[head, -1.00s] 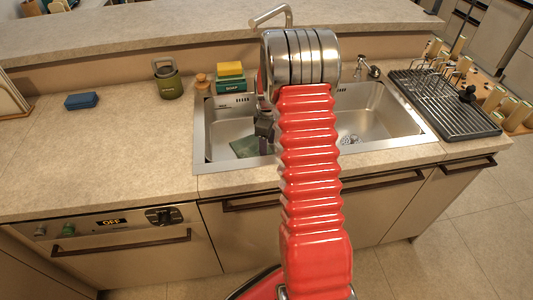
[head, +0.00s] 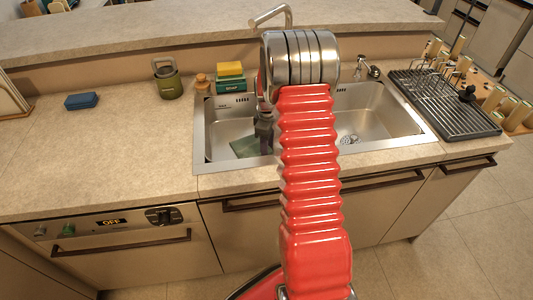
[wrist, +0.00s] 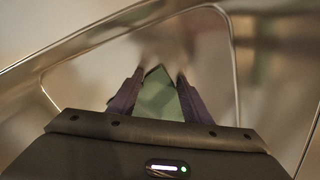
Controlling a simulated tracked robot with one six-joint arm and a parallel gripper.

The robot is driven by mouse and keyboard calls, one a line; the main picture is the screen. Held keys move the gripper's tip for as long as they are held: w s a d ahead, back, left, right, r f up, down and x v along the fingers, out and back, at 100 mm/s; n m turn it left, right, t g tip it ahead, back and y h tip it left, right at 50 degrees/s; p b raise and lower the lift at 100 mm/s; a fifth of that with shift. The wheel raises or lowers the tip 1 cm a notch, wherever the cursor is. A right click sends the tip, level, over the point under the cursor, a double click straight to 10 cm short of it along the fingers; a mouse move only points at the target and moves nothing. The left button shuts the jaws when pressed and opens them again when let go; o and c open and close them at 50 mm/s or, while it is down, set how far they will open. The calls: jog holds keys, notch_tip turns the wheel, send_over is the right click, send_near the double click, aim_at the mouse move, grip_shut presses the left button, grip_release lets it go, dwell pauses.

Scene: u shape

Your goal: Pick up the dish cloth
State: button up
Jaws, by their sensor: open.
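The dish cloth (head: 244,146) is a dark green piece lying in the left basin of the sink (head: 228,126). My gripper (head: 265,140) is at the right side of the cloth in the head view, low in the basin and partly hidden by my arm. In the wrist view my gripper (wrist: 158,88) has its two dark fingers apart, and the green cloth (wrist: 159,98) shows between them. The wrist view is blurred, and I cannot tell whether the fingers touch the cloth.
The steel rim and basin walls surround my gripper. A faucet (head: 272,15) stands behind. A soap box with a sponge (head: 230,78), a green canister (head: 167,82) and a blue sponge (head: 81,101) are on the counter. A drying rack (head: 445,105) is right of the sink.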

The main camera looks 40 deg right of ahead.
jog(key=c, duration=0.9)
jog(key=shift+c, duration=0.6)
jog(key=shift+r, duration=0.1)
grip_shut()
notch_tip(320, 180, up, 12)
